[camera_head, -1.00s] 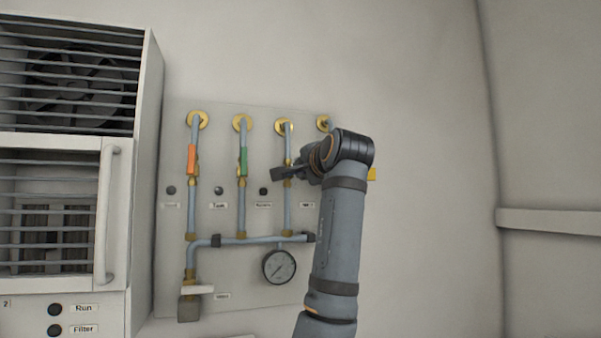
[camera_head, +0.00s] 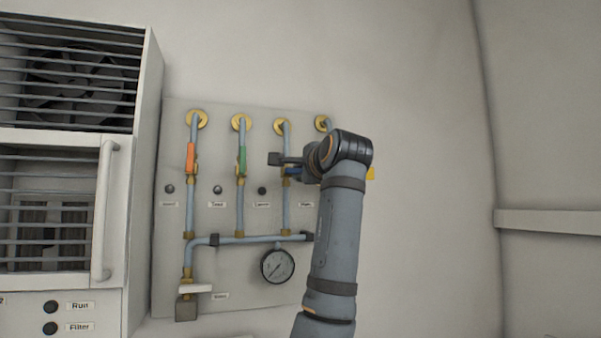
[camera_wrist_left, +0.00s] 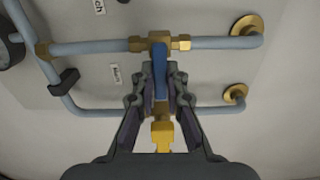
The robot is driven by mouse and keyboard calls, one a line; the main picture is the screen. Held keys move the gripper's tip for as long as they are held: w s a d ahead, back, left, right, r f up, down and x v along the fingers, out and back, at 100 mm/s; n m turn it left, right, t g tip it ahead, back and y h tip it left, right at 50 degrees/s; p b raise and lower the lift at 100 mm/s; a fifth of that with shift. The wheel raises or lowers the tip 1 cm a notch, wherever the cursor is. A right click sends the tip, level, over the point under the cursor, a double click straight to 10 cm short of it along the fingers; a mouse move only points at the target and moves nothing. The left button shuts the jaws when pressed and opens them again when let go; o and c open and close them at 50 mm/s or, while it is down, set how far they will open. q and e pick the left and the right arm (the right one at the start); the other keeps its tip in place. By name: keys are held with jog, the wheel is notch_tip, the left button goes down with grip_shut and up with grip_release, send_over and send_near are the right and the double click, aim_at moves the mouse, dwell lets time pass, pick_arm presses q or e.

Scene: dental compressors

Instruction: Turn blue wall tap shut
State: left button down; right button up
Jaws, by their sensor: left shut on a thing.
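The blue wall tap (camera_wrist_left: 160,62) sits on the third vertical pipe of the wall panel. In the left wrist view its blue lever lies across its pipe, between my two fingers. My left gripper (camera_wrist_left: 160,82) is shut on this lever. In the head view my left gripper (camera_head: 284,162) is at the third pipe, and a bit of the blue lever (camera_head: 293,171) shows below the finger. The rest of the lever is hidden by my gripper and wrist. My right gripper is in neither view.
An orange lever (camera_head: 191,158) and a green lever (camera_head: 242,161) stand along their pipes to the left. A yellow lever (camera_wrist_left: 162,136) is close below my fingers in the wrist view. A pressure gauge (camera_head: 277,266) hangs below. A louvred cabinet (camera_head: 146,190) stands at left.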

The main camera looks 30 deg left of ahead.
pick_arm(q)
jog(key=shift+f, duration=0.2)
jog(key=c, duration=1.4)
grip_release()
jog(key=shift+d+r, duration=0.1)
jog(key=shift+d, duration=0.05)
jog(key=shift+o, duration=0.2)
jog(key=v, duration=1.2)
jog(key=shift+w, duration=0.1)
